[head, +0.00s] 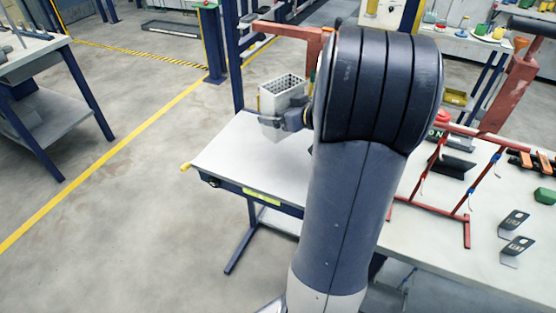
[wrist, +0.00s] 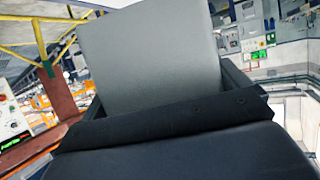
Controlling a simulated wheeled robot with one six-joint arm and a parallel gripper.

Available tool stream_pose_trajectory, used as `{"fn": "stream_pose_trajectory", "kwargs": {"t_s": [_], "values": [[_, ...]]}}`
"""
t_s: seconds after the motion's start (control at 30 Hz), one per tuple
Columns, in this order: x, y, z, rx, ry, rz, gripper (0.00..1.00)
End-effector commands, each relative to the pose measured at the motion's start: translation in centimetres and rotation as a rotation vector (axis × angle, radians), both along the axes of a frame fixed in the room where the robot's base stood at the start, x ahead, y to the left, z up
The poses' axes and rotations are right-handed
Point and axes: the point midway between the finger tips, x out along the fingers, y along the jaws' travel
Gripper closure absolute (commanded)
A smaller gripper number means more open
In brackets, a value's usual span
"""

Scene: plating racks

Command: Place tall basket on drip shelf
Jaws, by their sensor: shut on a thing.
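The tall basket (head: 275,101) is a light grey, open-topped box with a grid of cells inside. In the head view it is upright above the left white-topped table (head: 235,160), and I cannot tell for sure how high. My gripper (head: 291,119) is shut on the basket near its right side, and my arm hides part of the hold. In the wrist view the basket's plain grey side (wrist: 150,55) fills the middle between the dark fingers. I cannot tell for certain which surface is the drip shelf; the left white-topped table has a yellow label on its front edge.
A red rack frame (head: 468,215) stands on the right bench (head: 450,255), with small black stands and a green block (head: 545,196) nearby. A blue post (head: 234,60) and a red beam (head: 290,30) rise behind the left table. Open floor lies to the left.

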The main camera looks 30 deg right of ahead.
Motion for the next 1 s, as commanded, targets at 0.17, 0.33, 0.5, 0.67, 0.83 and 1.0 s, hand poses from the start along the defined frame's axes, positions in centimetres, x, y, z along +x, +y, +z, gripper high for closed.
{"fn": "stream_pose_trajectory", "kwargs": {"t_s": [0.17, 0.33, 0.5, 0.67, 0.83, 1.0], "values": [[0.7, 0.3, -2.4, 0.005, 0.0, 0.003, 0.32], [0.7, 0.3, -5.2, 0.005, -0.001, 0.003, 0.32], [0.7, 0.3, -6.7, 0.003, -0.002, 0.002, 0.32], [0.6, 0.3, -9.1, 0.004, 0.0, 0.003, 0.32], [0.6, 0.3, -9.8, 0.0, -0.003, 0.002, 0.32], [0.6, 0.3, -9.7, 0.0, -0.003, 0.002, 0.32]]}}
